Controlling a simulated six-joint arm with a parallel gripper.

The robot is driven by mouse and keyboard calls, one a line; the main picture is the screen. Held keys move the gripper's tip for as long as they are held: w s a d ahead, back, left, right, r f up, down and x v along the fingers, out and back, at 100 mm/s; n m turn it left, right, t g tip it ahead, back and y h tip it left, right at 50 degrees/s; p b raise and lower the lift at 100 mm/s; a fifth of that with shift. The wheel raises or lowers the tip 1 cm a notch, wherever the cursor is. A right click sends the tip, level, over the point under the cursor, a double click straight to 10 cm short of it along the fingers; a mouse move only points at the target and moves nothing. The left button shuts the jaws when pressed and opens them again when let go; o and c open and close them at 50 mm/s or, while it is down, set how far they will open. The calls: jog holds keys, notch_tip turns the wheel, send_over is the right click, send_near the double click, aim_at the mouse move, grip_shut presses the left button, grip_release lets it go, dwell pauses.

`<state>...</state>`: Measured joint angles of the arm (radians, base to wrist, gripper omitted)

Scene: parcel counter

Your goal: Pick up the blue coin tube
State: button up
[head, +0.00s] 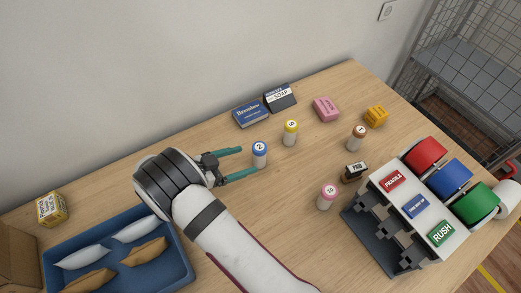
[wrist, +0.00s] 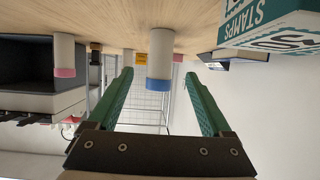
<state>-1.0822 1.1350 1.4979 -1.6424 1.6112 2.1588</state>
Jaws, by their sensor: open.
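The blue coin tube (head: 260,156) stands upright on the counter, white with a blue band and a "2" on its top. My gripper (head: 248,161) is open, its two teal fingers level and pointing at the tube from the left. The tube is at or just beyond the fingertips; how deep it sits between them is hard to tell. In the wrist view the picture is upside down, and the tube (wrist: 160,62) hangs from the tabletop, centred in the gap of my gripper (wrist: 160,80). Both fingers appear clear of it.
A yellow-banded tube (head: 290,134) stands close behind right. A pink-banded tube (head: 327,198) and a brown-banded tube (head: 358,138) are farther right. A navy box (head: 249,115) lies behind. The label dispenser (head: 405,205) is at right, the blue tray (head: 172,270) at front left.

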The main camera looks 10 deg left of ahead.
jog(key=x, duration=0.9)
jog(key=shift+w+d+r, duration=0.1)
jog(key=shift+w+d, duration=0.15)
jog(key=shift+w, duration=0.1)
grip_shut()
